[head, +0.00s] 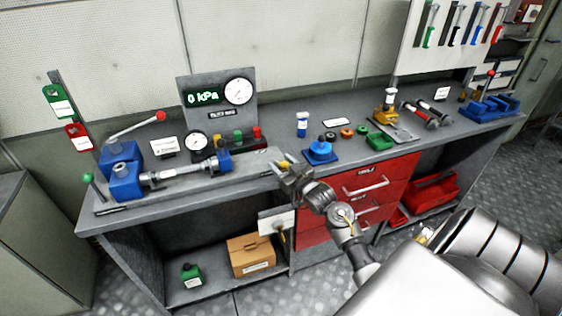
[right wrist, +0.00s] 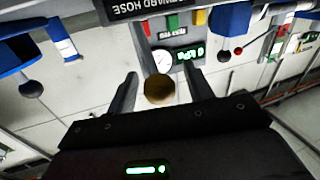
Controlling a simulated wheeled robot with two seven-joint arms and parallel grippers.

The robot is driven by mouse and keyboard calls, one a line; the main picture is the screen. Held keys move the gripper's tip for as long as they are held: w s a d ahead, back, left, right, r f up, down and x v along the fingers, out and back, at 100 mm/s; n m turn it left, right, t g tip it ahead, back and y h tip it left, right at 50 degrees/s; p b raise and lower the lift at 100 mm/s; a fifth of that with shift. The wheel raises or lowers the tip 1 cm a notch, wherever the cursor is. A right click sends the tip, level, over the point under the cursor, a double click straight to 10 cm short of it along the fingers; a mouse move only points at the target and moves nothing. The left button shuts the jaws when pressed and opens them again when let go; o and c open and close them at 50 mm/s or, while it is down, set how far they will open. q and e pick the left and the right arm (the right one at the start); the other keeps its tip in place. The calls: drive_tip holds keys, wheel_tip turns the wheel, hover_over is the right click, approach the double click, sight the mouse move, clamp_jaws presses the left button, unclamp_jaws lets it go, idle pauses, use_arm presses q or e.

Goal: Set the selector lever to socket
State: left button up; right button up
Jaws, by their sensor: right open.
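My right gripper (head: 290,169) is open above the front edge of the workbench, near the right end of the metal fixture. In the right wrist view, a round brass-coloured knob (right wrist: 158,90) shows between the spread fingers (right wrist: 160,86), with gaps on both sides. I cannot tell whether this knob belongs to the selector lever. A lever with a red knob (head: 160,116) rises from a blue block at the bench's left. A green-knobbed lever (head: 88,178) stands at the left front. The word "socket" is not readable anywhere. My left gripper is out of view.
A gauge panel (head: 215,112) reading 0 kPa stands at the back, with small coloured blocks before it. Red drawers (head: 385,179) are below. A cardboard box (head: 250,257) sits on the lower shelf.

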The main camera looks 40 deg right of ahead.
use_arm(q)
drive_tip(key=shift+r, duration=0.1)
use_arm(e)
drive_tip(key=shift+w, duration=0.35)
drive_tip(key=shift+c, duration=0.4)
clamp_jaws()
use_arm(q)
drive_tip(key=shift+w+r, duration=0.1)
use_arm(e)
drive_tip(key=shift+r, duration=0.1)
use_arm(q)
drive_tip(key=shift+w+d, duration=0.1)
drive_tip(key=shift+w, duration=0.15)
use_arm(e)
drive_tip(key=shift+w+r, duration=0.1)
drive_tip(key=shift+r, duration=0.1)
